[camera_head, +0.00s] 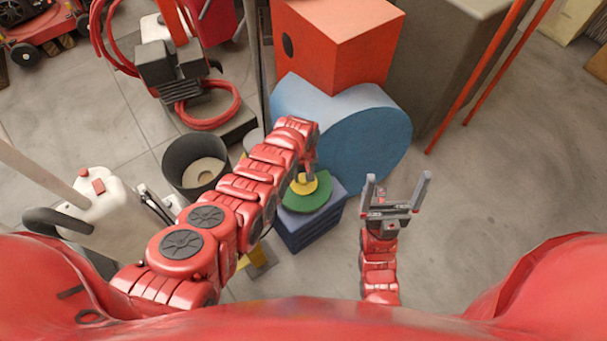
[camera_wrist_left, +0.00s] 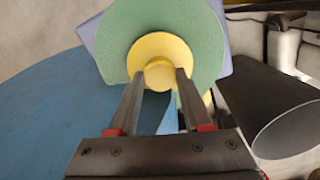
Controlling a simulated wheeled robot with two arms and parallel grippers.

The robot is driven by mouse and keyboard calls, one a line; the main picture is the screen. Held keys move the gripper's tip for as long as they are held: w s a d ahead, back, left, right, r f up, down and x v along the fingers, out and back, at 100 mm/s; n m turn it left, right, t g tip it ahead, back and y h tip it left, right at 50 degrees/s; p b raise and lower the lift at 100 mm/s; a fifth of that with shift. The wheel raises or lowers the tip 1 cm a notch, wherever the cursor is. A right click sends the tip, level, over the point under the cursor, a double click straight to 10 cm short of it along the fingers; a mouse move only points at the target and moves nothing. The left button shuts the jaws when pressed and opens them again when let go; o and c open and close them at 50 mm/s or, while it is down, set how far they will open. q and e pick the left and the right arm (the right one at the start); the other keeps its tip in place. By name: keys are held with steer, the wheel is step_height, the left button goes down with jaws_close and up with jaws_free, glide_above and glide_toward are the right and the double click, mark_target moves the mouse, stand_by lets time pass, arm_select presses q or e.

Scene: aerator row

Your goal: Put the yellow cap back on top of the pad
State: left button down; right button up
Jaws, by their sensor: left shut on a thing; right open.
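The yellow cap (camera_head: 303,186) is a round disc with a small raised knob. My left gripper (camera_head: 308,175) is shut on the cap's knob from above. In the left wrist view the cap (camera_wrist_left: 160,47) shows between the fingertips of my left gripper (camera_wrist_left: 160,76), over the green round pad (camera_wrist_left: 115,38). The pad (camera_head: 318,201) lies on top of a blue box (camera_head: 305,236). I cannot tell whether the cap touches the pad. My left arm hides part of the pad and box. My right gripper (camera_head: 396,190) is open and empty, right of the box.
A large blue rounded body (camera_head: 375,140) with an orange-red box (camera_head: 340,45) stands behind the pad. A black bucket (camera_head: 195,165) stands to the left. A white canister (camera_head: 105,205) is further left. Floor at the right is clear.

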mark_target(303, 177)
arm_select(q)
steer(key=shift+f+b, duration=0.6)
stand_by(0.3)
steer(key=c, duration=0.6)
jaws_free()
steer(key=shift+r, duration=0.1)
step_height(303, 177, up, 11)
steer(key=p, duration=1)
